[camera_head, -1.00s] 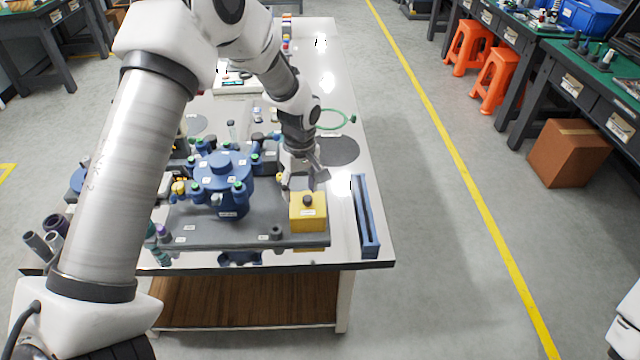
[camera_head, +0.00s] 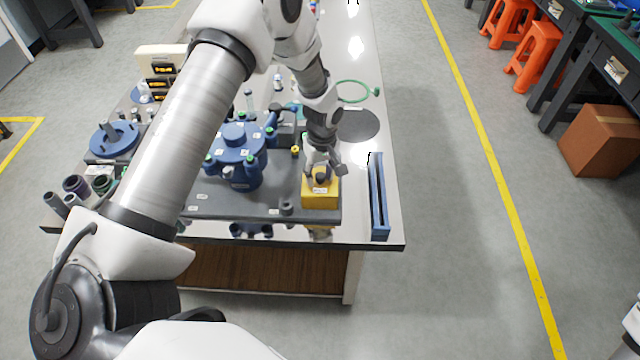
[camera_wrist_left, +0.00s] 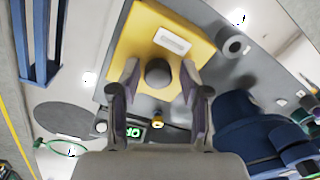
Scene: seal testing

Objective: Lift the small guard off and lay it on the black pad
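The small guard (camera_head: 320,200) is a yellow box with a dark round knob on top, at the front right corner of the grey base plate. It also shows in the left wrist view (camera_wrist_left: 133,40). My left gripper (camera_head: 323,172) is over the guard, pointing down. In the left wrist view its open fingers (camera_wrist_left: 158,73) stand on either side of the knob, with gaps visible. The black pad (camera_head: 360,126) is a dark flat disc on the table behind the guard, bare; it also shows in the left wrist view (camera_wrist_left: 62,118). My right gripper is out of view.
A blue vessel (camera_head: 236,155) with several green-tipped fittings stands left of the guard. A blue slotted rail (camera_head: 378,197) lies to the right, near the table edge. A green ring (camera_head: 352,84) lies behind the pad. A small grey cylinder (camera_head: 286,207) sits beside the guard.

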